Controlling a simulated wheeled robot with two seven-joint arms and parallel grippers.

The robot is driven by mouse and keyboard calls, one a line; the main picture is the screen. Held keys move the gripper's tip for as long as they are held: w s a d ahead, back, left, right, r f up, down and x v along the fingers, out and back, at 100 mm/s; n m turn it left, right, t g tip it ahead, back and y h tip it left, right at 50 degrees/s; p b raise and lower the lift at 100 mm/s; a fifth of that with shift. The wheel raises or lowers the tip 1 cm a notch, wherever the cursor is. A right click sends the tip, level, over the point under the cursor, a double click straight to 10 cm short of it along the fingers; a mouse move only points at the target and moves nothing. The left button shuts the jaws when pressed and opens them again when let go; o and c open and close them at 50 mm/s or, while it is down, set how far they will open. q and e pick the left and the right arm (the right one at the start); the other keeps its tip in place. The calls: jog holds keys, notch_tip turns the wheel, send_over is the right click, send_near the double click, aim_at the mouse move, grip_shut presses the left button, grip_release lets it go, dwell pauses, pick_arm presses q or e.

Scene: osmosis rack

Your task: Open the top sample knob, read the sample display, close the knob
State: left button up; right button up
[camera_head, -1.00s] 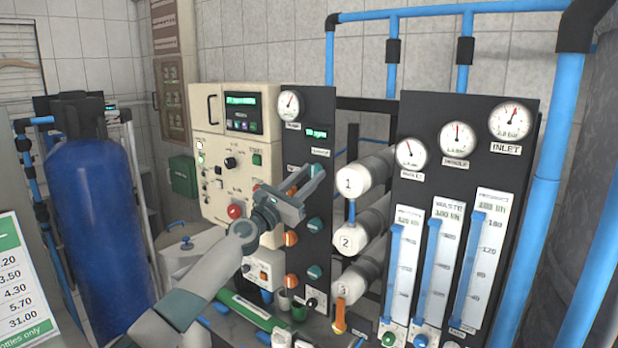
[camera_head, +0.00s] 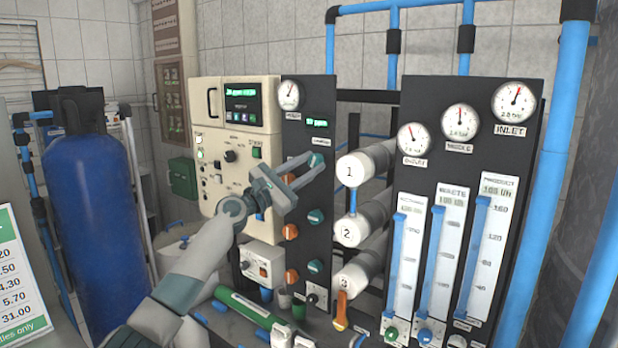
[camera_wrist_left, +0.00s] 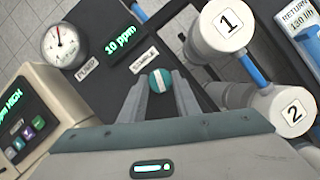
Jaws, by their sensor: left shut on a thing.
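The top sample knob (camera_head: 317,160) is a round teal knob with a white stripe, near the top of the dark panel (camera_head: 325,205). In the left wrist view the knob (camera_wrist_left: 160,81) sits between my fingertips, under the sample label (camera_wrist_left: 145,58). My left gripper (camera_head: 304,166) reaches it from the left and is shut on it. In that wrist view the stripe runs nearly in line with the fingers. The sample display (camera_wrist_left: 126,39) glows green and reads 10 ppm; in the head view it (camera_head: 316,122) is small. My right gripper is not in view.
More teal and orange knobs (camera_head: 315,217) are below on the panel. White numbered cylinders (camera_head: 352,170) stand close on the right. The cream control box (camera_head: 225,150) is on the left. A green tube (camera_head: 245,304) and small items lie on the bench below.

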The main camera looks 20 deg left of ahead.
pick_arm(q)
jog(key=m+g+b, duration=0.1)
jog(key=m+b, duration=0.1)
jog(key=m, duration=0.1)
jog(key=shift+f+m+h, duration=0.1)
jog(key=shift+m+h, duration=0.3)
jog(key=shift+w+a+m+g+b, duration=0.1)
jog(key=shift+m+g+b, duration=0.55)
jog(key=shift+m, duration=0.35)
jog(key=shift+r+m+g, duration=0.3)
jog(key=shift+m+g, duration=0.15)
jog(key=shift+m, duration=0.65)
jog(key=shift+r+m+g, duration=0.1)
jog(key=shift+m+g, duration=0.3)
jog(key=shift+m, duration=0.6)
jog(key=m, duration=0.2)
jog(key=shift+r+m+g, duration=0.1)
jog(key=shift+m+g, duration=0.2)
jog(key=shift+m+g+y+p, duration=0.5)
jog(key=shift+m+y+p, duration=0.15)
jog(key=shift+m, duration=0.65)
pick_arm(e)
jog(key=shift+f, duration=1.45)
